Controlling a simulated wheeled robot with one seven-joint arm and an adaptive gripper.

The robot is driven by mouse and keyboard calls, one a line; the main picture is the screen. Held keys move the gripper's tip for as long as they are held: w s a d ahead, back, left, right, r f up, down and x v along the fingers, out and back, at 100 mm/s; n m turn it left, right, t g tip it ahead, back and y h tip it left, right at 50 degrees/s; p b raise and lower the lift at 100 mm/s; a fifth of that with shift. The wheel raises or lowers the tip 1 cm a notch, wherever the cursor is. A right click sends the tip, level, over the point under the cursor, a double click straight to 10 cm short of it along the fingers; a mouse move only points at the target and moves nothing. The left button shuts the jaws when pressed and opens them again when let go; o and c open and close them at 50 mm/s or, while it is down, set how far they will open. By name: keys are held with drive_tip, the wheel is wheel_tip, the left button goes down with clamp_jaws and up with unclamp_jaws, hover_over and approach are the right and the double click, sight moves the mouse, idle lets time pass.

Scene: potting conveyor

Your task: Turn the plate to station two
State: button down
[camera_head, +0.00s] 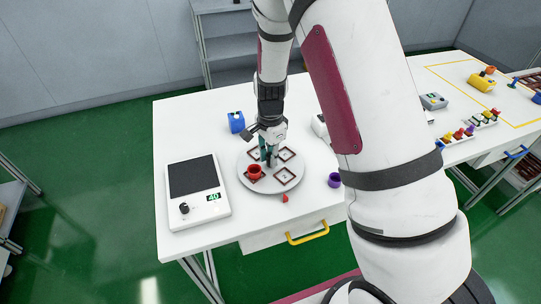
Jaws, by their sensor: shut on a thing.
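The round grey plate (262,186) lies on the white table, with several dark red square frames marked on it. A red pot (254,172) stands in the frame at its front left. The frames at the right (285,176) and back right (287,154) look empty. My gripper (269,160) points down over the plate's middle, shut on a small upright part there, likely the plate's post. The fingers mostly hide that part. A teal piece shows beside the fingers. A small red marker (285,198) sits on the table just off the plate's front edge.
A white device with a dark panel and a "40" display (196,190) stands left of the plate. A blue block (236,122) stands behind it, and a purple cup (334,180) to the right. My arm hides the table's middle. A yellow drawer handle (307,233) juts out in front.

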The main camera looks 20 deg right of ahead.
sight(270, 155)
drive_tip(key=shift+m, duration=1.7)
drive_tip(key=shift+w+m, duration=0.1)
drive_tip(key=shift+m, duration=0.4)
drive_tip(key=c, duration=1.4)
unclamp_jaws()
drive_tip(key=shift+r, duration=0.1)
wheel_tip(270, 155, up, 12)
drive_tip(key=shift+f, duration=0.1)
